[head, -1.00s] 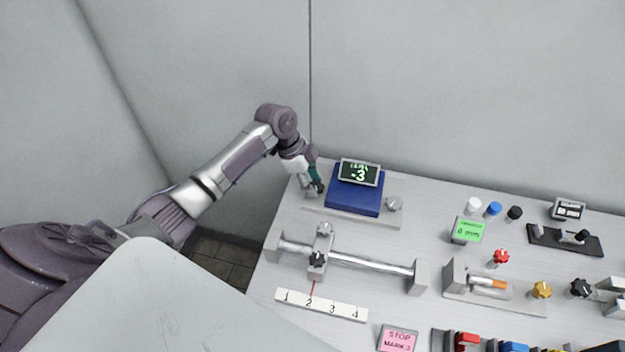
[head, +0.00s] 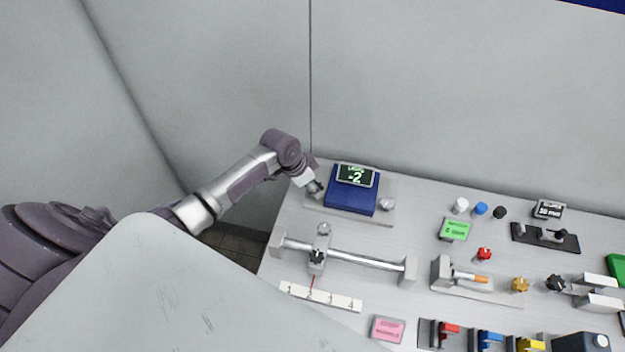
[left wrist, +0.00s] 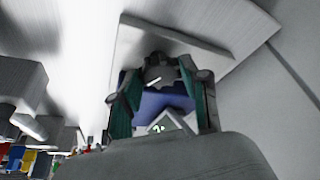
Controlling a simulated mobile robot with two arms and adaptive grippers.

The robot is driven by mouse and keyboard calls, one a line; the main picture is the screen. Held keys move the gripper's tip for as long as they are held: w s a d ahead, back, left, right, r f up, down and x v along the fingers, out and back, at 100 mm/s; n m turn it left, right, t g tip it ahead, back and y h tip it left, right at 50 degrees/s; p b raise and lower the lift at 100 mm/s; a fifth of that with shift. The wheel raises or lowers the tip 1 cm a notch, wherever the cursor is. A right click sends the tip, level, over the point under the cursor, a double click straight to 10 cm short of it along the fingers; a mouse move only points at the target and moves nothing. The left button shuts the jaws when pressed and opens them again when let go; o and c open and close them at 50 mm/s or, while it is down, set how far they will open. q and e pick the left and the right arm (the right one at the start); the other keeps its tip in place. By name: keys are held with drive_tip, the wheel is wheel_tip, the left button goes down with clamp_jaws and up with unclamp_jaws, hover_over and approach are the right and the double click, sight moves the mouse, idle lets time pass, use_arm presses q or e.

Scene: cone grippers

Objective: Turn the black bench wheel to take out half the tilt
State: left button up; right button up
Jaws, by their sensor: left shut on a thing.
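The dark bench wheel (left wrist: 158,74), with a pale mark line on its face, sits between the fingers of my left gripper in the left wrist view. My left gripper (head: 317,189), with green finger pads, is shut on it at the left end of a plate. In the head view the gripper mostly hides this wheel. The blue block (head: 350,200) stands on the plate beside it, carrying a display (head: 356,176) that reads -2. A grey knob (head: 387,203) shows at the plate's right end. My right gripper is not in view.
In front lie a rail with a slider (head: 365,261) and a numbered strip (head: 322,297). A pink card (head: 388,329), a green sign (head: 455,229) and several coloured knobs and fixtures stand to the right. The wall is close behind the bench.

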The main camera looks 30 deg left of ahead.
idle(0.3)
use_arm(q)
drive_tip(key=o, duration=1.1)
drive_tip(key=shift+o, duration=0.2)
drive_tip(key=v, duration=1.2)
